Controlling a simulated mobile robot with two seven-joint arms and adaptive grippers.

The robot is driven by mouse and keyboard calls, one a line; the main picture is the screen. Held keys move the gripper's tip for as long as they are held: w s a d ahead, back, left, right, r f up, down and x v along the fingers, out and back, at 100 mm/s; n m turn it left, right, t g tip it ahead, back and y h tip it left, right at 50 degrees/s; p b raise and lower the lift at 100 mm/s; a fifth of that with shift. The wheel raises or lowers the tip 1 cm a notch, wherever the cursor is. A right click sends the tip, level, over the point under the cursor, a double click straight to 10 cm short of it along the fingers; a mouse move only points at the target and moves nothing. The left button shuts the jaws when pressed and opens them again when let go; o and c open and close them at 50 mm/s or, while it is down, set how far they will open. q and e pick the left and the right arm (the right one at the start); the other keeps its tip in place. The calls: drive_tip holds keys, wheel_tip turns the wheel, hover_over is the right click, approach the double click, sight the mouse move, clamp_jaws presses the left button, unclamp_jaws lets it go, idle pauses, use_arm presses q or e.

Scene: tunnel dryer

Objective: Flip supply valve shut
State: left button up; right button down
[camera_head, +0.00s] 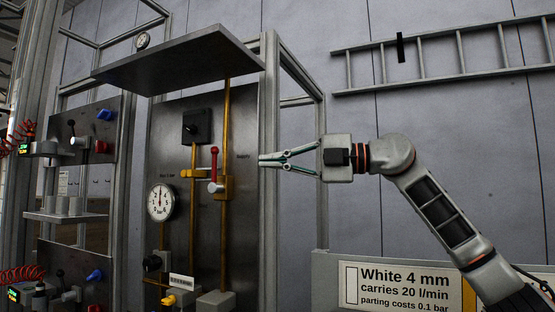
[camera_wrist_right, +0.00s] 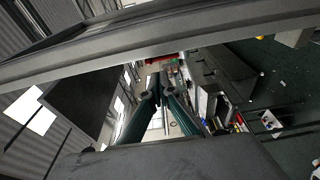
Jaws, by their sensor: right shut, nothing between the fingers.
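A valve with a red lever (camera_head: 214,163) sits on a brass pipe on the dark panel. The lever points upward, nearly in line with the pipe, above a brass body (camera_head: 225,186) with a pale hub. I take it for the supply valve; the small label beside it is not readable. My right gripper (camera_head: 263,160) is shut and empty, pointing left, at the panel's right edge. In the picture it is right of the lever, apart from it. In the right wrist view its green-sided fingers (camera_wrist_right: 155,88) come together with nothing between them. My left gripper is not in view.
A grey upright post (camera_head: 270,110) stands by the gripper tips, and a frame beam (camera_wrist_right: 130,42) crosses the wrist view. A flat plate (camera_head: 175,60) overhangs the panel.

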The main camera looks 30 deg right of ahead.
sight(216, 162)
drive_tip(key=p+x, duration=0.2)
drive_tip(key=x, duration=0.7)
drive_tip(key=shift+w+a, duration=0.3)
drive_tip(key=shift+s, duration=0.1)
